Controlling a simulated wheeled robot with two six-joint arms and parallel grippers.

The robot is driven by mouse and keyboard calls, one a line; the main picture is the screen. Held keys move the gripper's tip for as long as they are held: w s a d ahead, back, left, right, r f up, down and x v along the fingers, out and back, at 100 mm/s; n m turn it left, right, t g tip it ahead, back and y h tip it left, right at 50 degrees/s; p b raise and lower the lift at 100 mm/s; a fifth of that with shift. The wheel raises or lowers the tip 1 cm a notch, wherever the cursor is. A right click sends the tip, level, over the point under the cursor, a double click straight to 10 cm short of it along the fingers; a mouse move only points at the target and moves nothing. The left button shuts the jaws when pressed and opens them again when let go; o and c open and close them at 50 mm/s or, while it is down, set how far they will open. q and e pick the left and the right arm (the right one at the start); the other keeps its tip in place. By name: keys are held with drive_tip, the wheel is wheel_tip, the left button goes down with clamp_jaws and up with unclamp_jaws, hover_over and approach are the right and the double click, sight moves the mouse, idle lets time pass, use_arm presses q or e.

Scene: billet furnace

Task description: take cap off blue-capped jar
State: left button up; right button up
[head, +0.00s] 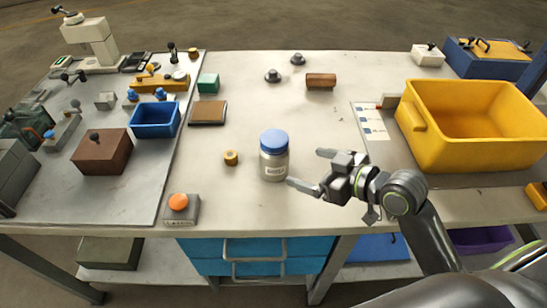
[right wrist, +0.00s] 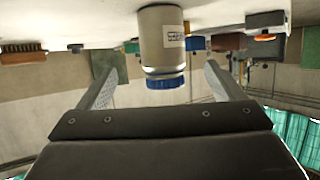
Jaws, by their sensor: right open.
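The blue-capped jar (head: 273,163) stands upright on the workbench, a grey body with a pale label. Its blue cap (head: 274,140) sits on top. My right gripper (head: 308,170) is open and empty to the right of the jar, its fingers pointing at it. In the right wrist view the picture is upside down: the jar (right wrist: 161,45) with its blue cap (right wrist: 165,83) appears between the two spread fingers, ahead of the palm. I cannot tell whether the fingertips reach beside it. My left gripper is not in view.
A small brass ring-like piece (head: 231,158) lies left of the jar. An orange button box (head: 180,207) stands at the front left. A large yellow bin (head: 424,120) is on the right, a blue bin (head: 156,136) on the left. The bench behind the jar is mostly clear.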

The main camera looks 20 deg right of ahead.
sight(286, 161)
drive_tip(key=x, duration=0.6)
drive_tip(key=shift+a, duration=0.1)
drive_tip(key=shift+p+x, duration=0.6)
drive_tip(key=shift+x, duration=2.05)
drive_tip(key=shift+a+r, duration=0.15)
drive_tip(key=shift+r, duration=0.05)
